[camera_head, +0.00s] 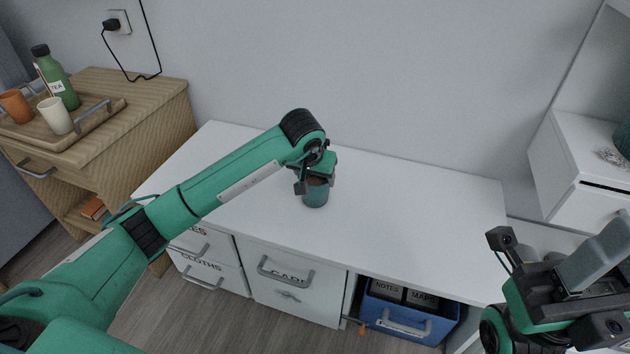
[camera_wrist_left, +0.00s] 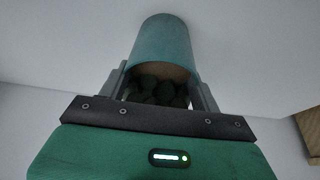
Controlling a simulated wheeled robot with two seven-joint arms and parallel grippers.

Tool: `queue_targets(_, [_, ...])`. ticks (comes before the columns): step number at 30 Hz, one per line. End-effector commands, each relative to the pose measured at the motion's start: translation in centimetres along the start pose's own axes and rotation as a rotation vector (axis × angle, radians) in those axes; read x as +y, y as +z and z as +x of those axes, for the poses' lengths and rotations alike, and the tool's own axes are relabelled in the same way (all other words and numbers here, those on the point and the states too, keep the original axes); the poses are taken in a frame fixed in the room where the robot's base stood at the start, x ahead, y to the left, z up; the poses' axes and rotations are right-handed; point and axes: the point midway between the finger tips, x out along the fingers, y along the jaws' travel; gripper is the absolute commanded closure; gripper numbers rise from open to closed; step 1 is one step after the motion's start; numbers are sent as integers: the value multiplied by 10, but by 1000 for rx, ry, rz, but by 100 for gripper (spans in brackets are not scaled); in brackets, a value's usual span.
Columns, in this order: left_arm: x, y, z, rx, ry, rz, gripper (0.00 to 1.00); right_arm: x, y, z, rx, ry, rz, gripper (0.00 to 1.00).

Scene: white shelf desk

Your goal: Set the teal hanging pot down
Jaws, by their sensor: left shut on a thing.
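The teal hanging pot (camera_head: 315,194) is a small cylinder over the middle of the white desk top (camera_head: 400,215). My left gripper (camera_head: 316,180) is shut on it from above, at its upper part. In the left wrist view the pot (camera_wrist_left: 162,45) sits between the two fingers (camera_wrist_left: 160,88), with a brownish rim and dark rounded contents visible. Whether its base touches the desk I cannot tell. My right gripper (camera_head: 570,275) is at the lower right, away from the pot; its fingertips are not clear.
The desk top around the pot is clear. A wooden cabinet (camera_head: 140,95) at the left bears a tray (camera_head: 85,128) with cups and a green bottle (camera_head: 56,80). A white drawer unit (camera_head: 590,165) stands at the right. A blue bin (camera_head: 410,318) sits under the desk.

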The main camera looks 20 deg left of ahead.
Motion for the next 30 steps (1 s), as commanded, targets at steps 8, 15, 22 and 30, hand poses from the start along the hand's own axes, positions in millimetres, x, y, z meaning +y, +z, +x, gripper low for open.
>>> queue_targets(8, [0,1,5,3,0,1,71,-2,0,5,16,0,9,64])
queue_targets(15, [0,3,8,1,0,0,16,-2,1,2,7,1,10,64])
queue_targets(22, [0,3,8,1,0,1,14,-3,1,2,7,-2,9,64])
queue_targets(30, [0,0,-16,4,-1,2,14,0,-1,9,15,-2,1,64])
